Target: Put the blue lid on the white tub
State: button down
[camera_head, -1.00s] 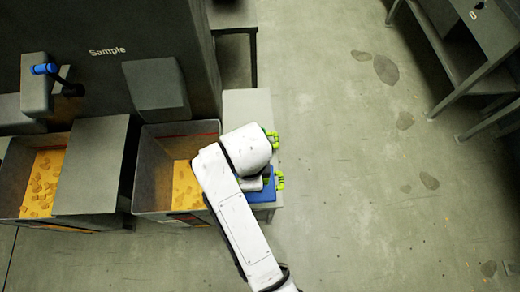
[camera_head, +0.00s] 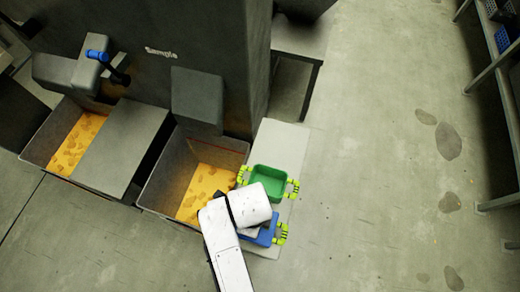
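A blue piece (camera_head: 265,237) with yellow-green clips at its right side lies on the pale bench (camera_head: 283,134) beside the bins. My white wrist covers its left and upper part. I cannot tell whether it is the lid alone or sits on a tub. No white tub can be made out. My gripper (camera_head: 249,231) is at or just over the blue piece, mostly hidden under my wrist. Its fingers do not show, so neither their opening nor any contact can be told.
A green open container (camera_head: 268,183) with yellow-green clips stands on the bench just above the blue piece. A grey bin (camera_head: 160,188) with yellow material adjoins the bench on the left. The floor to the right is clear up to a rack (camera_head: 497,70).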

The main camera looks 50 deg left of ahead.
jog(key=shift+f, duration=0.5)
jog(key=c, duration=1)
grip_release()
jog(key=shift+r, duration=0.1)
